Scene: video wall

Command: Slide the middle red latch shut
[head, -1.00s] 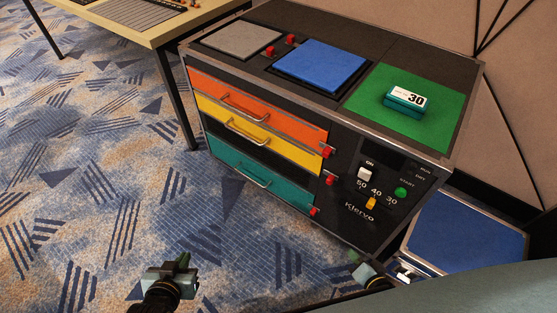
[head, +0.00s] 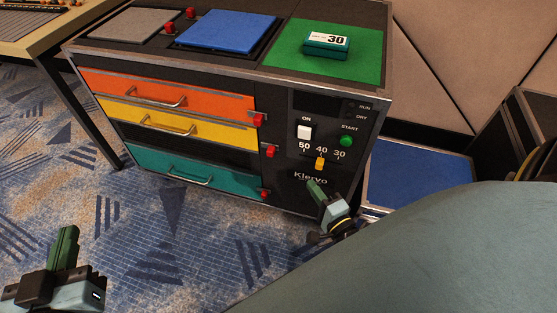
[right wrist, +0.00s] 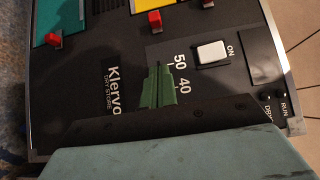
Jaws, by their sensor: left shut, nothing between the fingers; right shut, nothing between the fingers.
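The middle red latch (head: 270,151) sits on the cabinet front, right of the yellow drawer's lower edge (head: 180,128). It sits a little further right than the top red latch (head: 259,120) and the bottom red latch (head: 265,194). The middle latch also shows in the right wrist view (right wrist: 154,18). My right gripper (head: 315,188) is shut and empty, below and right of the middle latch, near the printed name. In the right wrist view its green fingers (right wrist: 158,86) are together, apart from the latch. My left gripper (head: 67,240) is shut and empty over the carpet.
Right of the latches are a white switch (head: 304,132), a green button (head: 346,141) and a yellow slider (head: 320,163). Drawer handles stick out at left. A teal box (head: 326,45) lies on the green top panel. A blue-topped case (head: 420,180) stands at right.

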